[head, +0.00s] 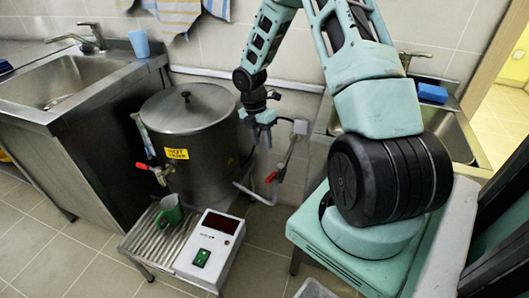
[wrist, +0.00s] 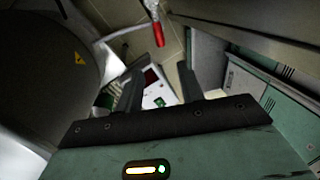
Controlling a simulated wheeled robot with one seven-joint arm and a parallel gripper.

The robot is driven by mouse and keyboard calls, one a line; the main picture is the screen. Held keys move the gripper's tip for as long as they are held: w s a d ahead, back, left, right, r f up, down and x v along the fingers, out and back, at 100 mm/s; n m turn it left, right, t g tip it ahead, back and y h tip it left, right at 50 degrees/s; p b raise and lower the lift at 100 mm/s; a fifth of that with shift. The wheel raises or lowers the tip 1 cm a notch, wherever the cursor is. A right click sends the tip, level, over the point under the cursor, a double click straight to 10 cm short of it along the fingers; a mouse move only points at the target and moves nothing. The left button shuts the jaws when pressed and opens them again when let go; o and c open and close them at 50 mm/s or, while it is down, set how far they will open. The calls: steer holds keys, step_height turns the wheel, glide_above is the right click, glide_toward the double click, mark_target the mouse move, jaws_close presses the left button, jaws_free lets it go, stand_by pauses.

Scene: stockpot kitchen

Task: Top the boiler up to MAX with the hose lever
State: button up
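The steel boiler (head: 207,132) has its lid on and a "hot water" label; it also fills the left of the wrist view (wrist: 45,75). A narrow sight gauge (head: 142,133) stands on its left side, too small to read the level. The hose lever (head: 271,177), red-tipped, hangs on the wall fitting right of the boiler; its red handle (wrist: 158,33) shows ahead of my fingers in the wrist view. My gripper (head: 264,134) is above and left of the lever, apart from it. Its fingers (wrist: 162,78) are spread and empty.
A red-handled tap (head: 155,172) sticks out of the boiler's front left. A green mug (head: 171,210) stands on the ribbed drip tray (head: 146,238), beside a white switch box (head: 208,250). Sinks stand at left (head: 75,75) and at right, behind my arm.

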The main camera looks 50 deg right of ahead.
steer(key=shift+w+r, duration=0.25)
steer(key=shift+r, duration=1)
stand_by(6.8)
